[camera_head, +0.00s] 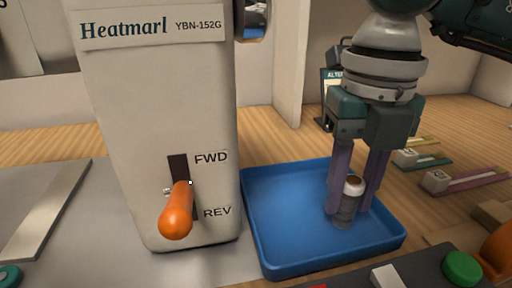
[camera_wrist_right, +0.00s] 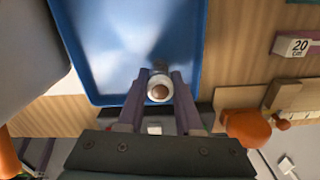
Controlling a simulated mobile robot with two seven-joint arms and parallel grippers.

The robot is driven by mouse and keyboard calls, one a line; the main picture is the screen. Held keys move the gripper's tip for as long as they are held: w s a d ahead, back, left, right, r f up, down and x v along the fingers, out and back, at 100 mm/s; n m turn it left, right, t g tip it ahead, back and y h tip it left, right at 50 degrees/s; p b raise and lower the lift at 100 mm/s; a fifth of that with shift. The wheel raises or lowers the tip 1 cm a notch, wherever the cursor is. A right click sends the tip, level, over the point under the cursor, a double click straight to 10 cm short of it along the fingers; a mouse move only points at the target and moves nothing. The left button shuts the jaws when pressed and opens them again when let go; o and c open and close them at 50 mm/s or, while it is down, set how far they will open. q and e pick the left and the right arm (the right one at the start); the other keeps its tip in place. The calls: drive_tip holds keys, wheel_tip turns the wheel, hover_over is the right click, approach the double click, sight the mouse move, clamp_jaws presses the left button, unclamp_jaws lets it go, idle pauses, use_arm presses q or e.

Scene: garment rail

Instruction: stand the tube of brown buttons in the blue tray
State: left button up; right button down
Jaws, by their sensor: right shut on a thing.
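The tube of brown buttons (camera_head: 348,203) is upright between the fingers of my right gripper (camera_head: 353,190), which is shut on it. In the right wrist view the tube (camera_wrist_right: 159,88) shows its round end with a brown centre between the two purple fingers (camera_wrist_right: 160,95). The blue tray (camera_head: 285,262) lies under it, and the tube is over the tray's right part, inside the rim. I cannot tell whether the tube's foot touches the tray floor. The tray also shows in the right wrist view (camera_wrist_right: 75,45). My left gripper is not in view.
A beige machine (camera_head: 150,110) with an orange lever (camera_head: 177,212) stands left of the tray. At the right lie tagged strips (camera_head: 465,180). A dark panel with a green button (camera_head: 462,268) is in front of the tray. The tray's left part is empty.

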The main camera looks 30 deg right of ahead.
sight(354, 180)
drive_tip(key=shift+f, duration=0.15)
drive_tip(key=c, duration=0.6)
unclamp_jaws()
drive_tip(key=shift+r, duration=0.55)
wheel_tip(354, 180, up, 10)
drive_tip(key=p, duration=0.2)
drive_tip(key=shift+p, duration=0.4)
drive_tip(key=shift+r, duration=0.7)
